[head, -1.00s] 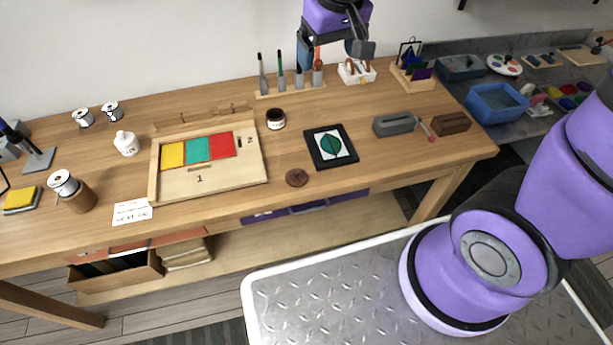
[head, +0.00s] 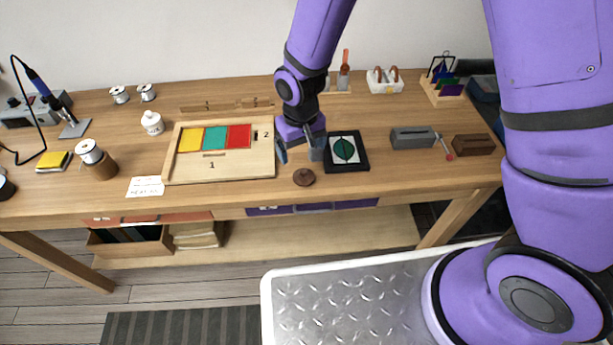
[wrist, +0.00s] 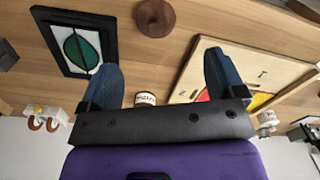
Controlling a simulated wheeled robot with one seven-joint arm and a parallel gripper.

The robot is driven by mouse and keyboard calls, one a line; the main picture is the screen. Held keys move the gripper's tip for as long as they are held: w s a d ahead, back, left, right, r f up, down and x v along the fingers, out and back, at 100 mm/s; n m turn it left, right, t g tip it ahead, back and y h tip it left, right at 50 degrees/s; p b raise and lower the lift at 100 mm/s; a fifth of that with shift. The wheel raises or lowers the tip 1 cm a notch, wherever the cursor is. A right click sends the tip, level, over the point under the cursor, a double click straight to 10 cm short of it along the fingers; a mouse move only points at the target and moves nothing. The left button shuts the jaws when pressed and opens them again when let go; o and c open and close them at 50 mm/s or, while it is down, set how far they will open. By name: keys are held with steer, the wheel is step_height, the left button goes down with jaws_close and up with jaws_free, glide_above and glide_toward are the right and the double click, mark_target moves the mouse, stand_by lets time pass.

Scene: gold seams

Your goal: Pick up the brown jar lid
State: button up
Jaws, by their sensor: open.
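The brown jar lid (head: 304,177) is a round, dark brown disc with a small knob, lying on the wooden table near its front edge. It also shows at the top of the wrist view (wrist: 155,17), beyond the fingertips and between their lines. My gripper (head: 298,151) is open and empty above the table, just behind the lid and apart from it. Both blue-grey fingers show in the wrist view (wrist: 160,68). The jar (wrist: 145,99) shows only partly, behind the gripper base; in the head view my arm hides it.
A black-framed leaf picture (head: 346,151) lies right of the lid. A wooden tray (head: 222,167) with coloured panes lies to its left. A grey block (head: 413,138) and a brown block (head: 474,145) stand farther right.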

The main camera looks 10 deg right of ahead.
mark_target(304, 171)
step_height(304, 171, down, 5)
steer(key=shift+r, duration=0.2)
steer(key=shift+w+d+f, duration=0.1)
steer(key=shift+d+f, duration=0.05)
steer(key=shift+f, duration=1.15)
steer(key=shift+d+f, duration=0.15)
steer(key=shift+f, duration=1.15)
steer(key=c, duration=1)
